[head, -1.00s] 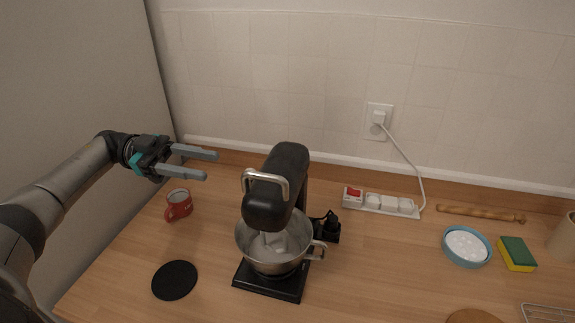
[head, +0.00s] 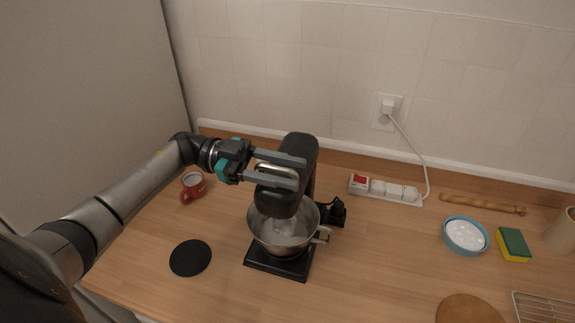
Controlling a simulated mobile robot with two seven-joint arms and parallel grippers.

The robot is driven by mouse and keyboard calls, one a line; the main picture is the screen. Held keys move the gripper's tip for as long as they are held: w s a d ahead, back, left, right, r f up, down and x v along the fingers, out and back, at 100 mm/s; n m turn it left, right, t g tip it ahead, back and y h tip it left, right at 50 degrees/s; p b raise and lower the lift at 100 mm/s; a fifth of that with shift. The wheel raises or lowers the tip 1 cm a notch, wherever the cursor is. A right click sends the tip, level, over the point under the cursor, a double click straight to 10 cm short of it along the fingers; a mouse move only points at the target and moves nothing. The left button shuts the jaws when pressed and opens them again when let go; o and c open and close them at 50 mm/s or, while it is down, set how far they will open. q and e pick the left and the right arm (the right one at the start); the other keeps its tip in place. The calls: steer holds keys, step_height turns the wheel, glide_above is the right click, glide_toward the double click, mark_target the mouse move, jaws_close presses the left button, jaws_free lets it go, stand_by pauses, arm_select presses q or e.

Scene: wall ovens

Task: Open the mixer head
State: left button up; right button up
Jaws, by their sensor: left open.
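A black stand mixer stands on the wooden counter in the head view, with its head (head: 303,150) lowered over a steel bowl (head: 290,240). A silver handle loop (head: 277,170) is on the front of the mixer head. My left gripper (head: 300,171) is open at the mixer head. Its two grey fingers appear on either side of the handle, one above and one below it in the picture. I cannot tell whether they touch the handle. The fingers partly cover the head and handle. My right gripper is not in view.
A power strip (head: 385,189), blue bowl (head: 466,235) and sponge (head: 513,244) are to the right. The counter between mixer and blue bowl is clear.

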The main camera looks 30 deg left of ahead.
arm_select(q)
steer(key=shift+d, duration=0.15)
steer(key=shift+c, duration=0.3)
jaws_close()
stand_by(1.1)
